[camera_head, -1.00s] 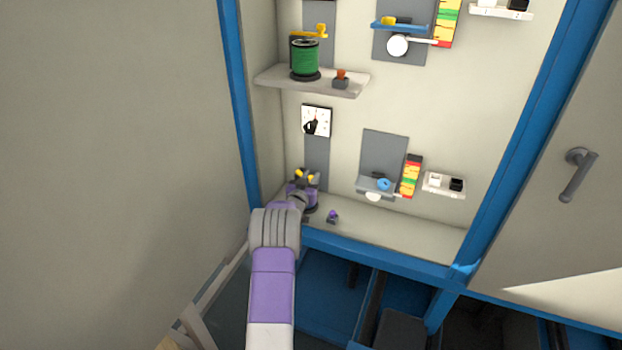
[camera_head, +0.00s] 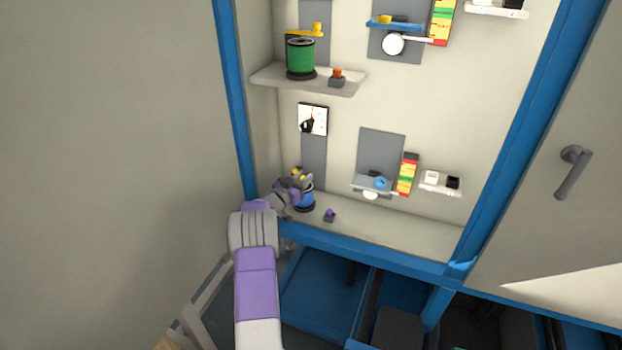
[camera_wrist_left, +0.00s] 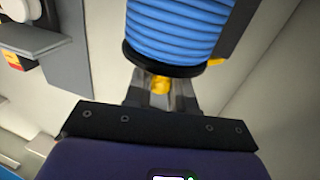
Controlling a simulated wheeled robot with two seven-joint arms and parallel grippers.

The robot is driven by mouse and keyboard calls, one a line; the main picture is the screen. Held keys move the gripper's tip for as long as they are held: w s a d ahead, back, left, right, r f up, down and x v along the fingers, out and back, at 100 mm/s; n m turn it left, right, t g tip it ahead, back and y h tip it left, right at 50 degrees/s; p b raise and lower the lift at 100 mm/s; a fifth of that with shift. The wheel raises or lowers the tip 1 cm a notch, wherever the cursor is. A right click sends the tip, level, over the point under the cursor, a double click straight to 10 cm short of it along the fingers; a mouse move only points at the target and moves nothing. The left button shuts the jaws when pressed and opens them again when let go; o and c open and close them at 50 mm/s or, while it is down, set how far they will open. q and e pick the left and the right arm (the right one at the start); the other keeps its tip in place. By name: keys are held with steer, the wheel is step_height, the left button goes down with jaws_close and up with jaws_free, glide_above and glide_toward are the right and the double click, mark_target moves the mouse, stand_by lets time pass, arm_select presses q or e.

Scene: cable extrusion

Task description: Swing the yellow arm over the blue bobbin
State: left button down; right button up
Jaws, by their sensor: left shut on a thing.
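The blue bobbin (camera_head: 307,197) stands on the lower shelf at the left, partly hidden by my left gripper. It fills the top of the left wrist view (camera_wrist_left: 178,28), with its dark flange towards my fingers. The yellow arm (camera_head: 299,174) shows only as small yellow bits by the gripper above the bobbin. In the left wrist view its yellow end (camera_wrist_left: 160,85) sits between my fingertips. My left gripper (camera_wrist_left: 160,90) is shut on it, close to the bobbin's flange. My right gripper is in neither view.
A green spool (camera_head: 300,57) with its own yellow arm (camera_head: 308,31) stands on the shelf above. A purple button (camera_head: 329,213) is right of the blue bobbin. A blue post (camera_head: 236,100) borders the cabinet's left side. The lower shelf is bare further right.

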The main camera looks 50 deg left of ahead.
arm_select(q)
steer(key=shift+r, duration=0.45)
steer(key=c, duration=1.1)
jaws_free()
steer(key=shift+o, duration=0.5)
steer(key=shift+f, duration=0.2)
steer(key=shift+s, duration=0.1)
steer(key=p+v, duration=0.1)
steer(key=v, duration=0.6)
steer(key=shift+s, duration=0.2)
